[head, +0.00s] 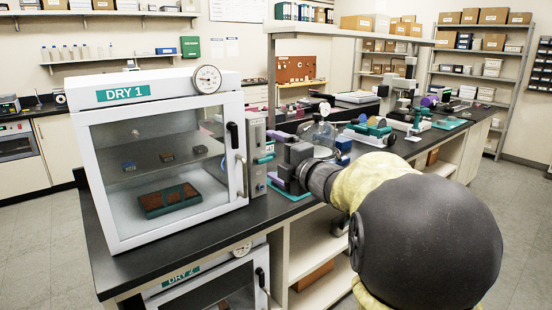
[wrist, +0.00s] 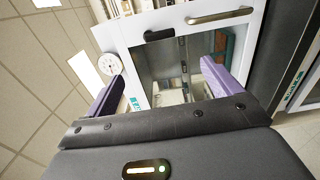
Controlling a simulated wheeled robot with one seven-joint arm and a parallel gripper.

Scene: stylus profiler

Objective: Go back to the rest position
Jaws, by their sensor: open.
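My gripper (wrist: 162,72) is open and empty in the wrist view, its two purple fingers spread wide with nothing between them. My arm stretches in from the lower right. The cabinet's glass front looks closed, with a dark latch and a metal handle (head: 240,172) at its right edge. In the wrist view the cabinet (wrist: 138,38) lies ahead of the fingers, tilted, with its round gauge (wrist: 108,65) at left.
Inside the cabinet lie a brown and teal block (head: 168,200) and several small pieces on a shelf. A DRY 2 cabinet (head: 262,252) is below. A glass bell jar (head: 319,140) and several instruments crowd the dark bench. Floor (head: 40,235) is clear at the left.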

